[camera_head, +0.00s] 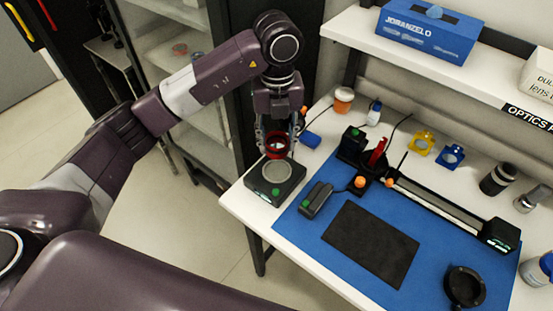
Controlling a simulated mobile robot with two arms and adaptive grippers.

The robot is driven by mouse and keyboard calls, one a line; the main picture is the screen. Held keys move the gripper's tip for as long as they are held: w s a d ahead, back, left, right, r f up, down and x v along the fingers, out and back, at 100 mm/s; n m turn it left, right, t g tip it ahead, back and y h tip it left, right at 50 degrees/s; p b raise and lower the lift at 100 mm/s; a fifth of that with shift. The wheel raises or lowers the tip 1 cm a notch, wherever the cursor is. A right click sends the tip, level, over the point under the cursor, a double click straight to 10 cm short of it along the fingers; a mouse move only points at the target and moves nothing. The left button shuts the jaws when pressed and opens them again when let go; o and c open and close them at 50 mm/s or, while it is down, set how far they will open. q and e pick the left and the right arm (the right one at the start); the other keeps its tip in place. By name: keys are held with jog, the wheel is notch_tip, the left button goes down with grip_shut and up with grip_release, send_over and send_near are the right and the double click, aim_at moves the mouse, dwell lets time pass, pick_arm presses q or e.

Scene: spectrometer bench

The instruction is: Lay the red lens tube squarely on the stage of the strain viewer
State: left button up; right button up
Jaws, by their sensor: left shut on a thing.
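The red lens tube (277,147) is a short red ring held between the fingers of my left gripper (277,137). The gripper points down and is shut on the tube. The strain viewer (289,192) is a black box at the left end of the bench, with a green button on its front. Its round pale stage (276,178) is just below the tube in the picture. A small gap shows between tube and stage, and the tube looks roughly level. My right gripper is not in view.
A blue mat (310,235) holds a small black device (316,199), a dark pad (370,243) and a long rail (440,208). A shelf with a blue box (428,32) overhangs the back.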

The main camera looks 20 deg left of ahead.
aim_at(277, 144)
pick_arm(q)
notch_tip(277, 144, down, 4)
jog(key=shift+r+p, duration=0.1)
jog(key=shift+p, duration=0.4)
jog(key=shift+f, duration=0.3)
notch_tip(277, 144, down, 4)
jog(key=shift+r+p, duration=0.25)
jog(key=shift+p, duration=0.4)
jog(key=shift+f, duration=0.25)
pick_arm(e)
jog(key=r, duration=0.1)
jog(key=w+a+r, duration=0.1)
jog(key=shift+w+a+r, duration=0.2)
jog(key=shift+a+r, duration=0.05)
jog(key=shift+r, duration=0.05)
pick_arm(q)
jog(key=shift+f, duration=0.25)
jog(key=o, duration=1.2)
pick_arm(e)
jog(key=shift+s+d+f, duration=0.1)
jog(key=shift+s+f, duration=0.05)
